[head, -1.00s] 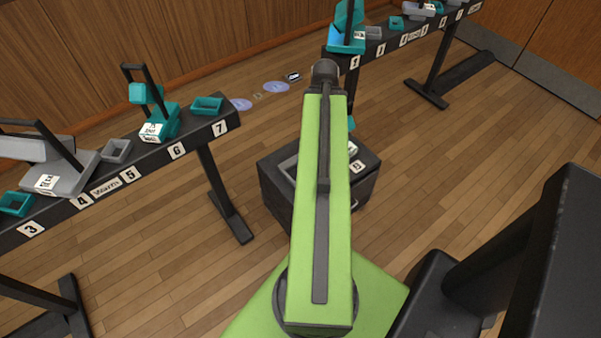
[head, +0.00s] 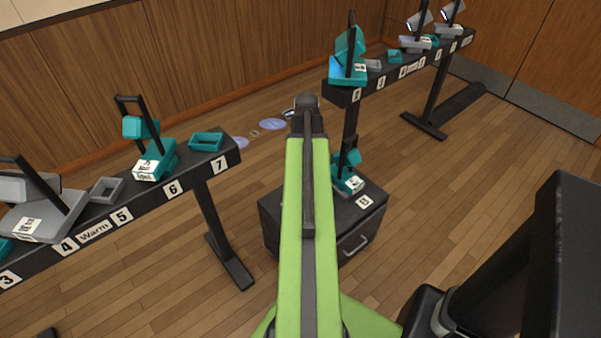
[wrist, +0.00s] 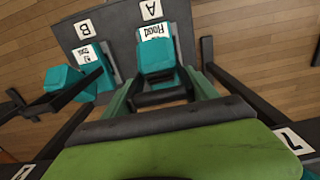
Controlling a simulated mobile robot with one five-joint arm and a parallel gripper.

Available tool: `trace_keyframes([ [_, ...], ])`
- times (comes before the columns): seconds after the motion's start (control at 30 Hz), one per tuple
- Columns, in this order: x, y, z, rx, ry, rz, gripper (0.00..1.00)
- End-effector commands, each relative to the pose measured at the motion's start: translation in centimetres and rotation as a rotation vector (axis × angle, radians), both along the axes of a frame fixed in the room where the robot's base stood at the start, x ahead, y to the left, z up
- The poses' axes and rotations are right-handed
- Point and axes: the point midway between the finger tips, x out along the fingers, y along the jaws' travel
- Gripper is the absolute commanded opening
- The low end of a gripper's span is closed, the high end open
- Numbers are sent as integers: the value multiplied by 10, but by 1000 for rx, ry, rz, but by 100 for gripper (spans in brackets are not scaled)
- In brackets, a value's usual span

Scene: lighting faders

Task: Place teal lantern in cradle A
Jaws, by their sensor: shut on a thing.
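A teal lantern (wrist: 155,62) with a label reading "Flood" is between the fingers of my gripper (wrist: 160,86) in the wrist view. My gripper is shut on it. The lantern lies in line with the A label (wrist: 151,9) on the dark box top, over the place for cradle A. The cradle itself is hidden under it, and I cannot tell whether the lantern touches the box. In the head view my green arm hides the gripper, this lantern and the A label.
A second teal lantern (wrist: 66,80) stands by the B label on the dark box (head: 272,228); it also shows in the head view (head: 346,172). A numbered rail (head: 145,192) with lanterns and trays is left; another rail (head: 392,72) is back right.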

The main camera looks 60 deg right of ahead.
Motion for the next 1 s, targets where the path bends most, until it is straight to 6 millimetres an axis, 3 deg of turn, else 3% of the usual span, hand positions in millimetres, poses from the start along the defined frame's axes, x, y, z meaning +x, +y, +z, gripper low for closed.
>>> trace_keyframes([
  [0.27,-1,-1,-41,0,0,-2,0],
  [0.67,2,2,-42,0,0,4,0],
  [0.7,2,2,-43,0,0,4,69],
  [0.87,2,2,-42,0,0,4,89],
  [1.0,1,1,-42,0,0,3,89],
])
